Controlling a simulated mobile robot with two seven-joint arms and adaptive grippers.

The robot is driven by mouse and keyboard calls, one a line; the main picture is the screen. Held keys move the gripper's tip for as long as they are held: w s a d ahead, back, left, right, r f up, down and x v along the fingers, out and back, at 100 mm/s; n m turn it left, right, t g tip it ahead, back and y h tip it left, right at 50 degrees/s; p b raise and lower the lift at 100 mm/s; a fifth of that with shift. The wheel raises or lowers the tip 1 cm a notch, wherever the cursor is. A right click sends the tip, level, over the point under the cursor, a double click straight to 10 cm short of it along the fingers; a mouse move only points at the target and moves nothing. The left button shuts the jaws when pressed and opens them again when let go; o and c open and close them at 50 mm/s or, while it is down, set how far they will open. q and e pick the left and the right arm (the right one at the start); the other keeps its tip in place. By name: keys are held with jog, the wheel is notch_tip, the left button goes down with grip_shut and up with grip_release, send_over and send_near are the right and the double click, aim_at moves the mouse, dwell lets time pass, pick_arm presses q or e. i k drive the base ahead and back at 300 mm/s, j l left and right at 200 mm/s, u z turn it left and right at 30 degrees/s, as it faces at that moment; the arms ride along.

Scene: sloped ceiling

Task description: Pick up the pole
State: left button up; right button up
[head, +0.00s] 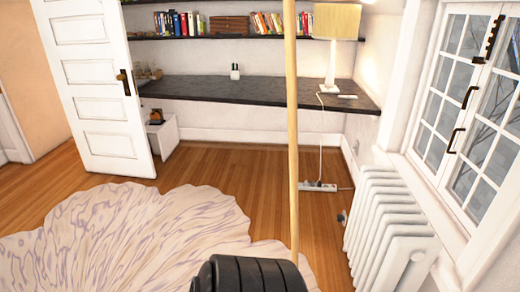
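The pole (292,130) is a long, thin, light wooden rod. It stands nearly upright a little right of the middle of the head view. Its top runs out of the picture at the upper edge. Its lower end is by a black ridged rounded shape at the bottom edge, and I cannot tell what supports it. Neither of my grippers can be made out in this view.
The black ridged shape (252,274) is cut off below; I cannot tell what it is. A pale patterned rug (130,235) covers the left floor. A white radiator (385,225) stands right, below a window. A dark desk (215,92) with a lamp (334,45) is behind.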

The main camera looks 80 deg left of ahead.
aim_at(288, 5)
jog(key=u, duration=2.3)
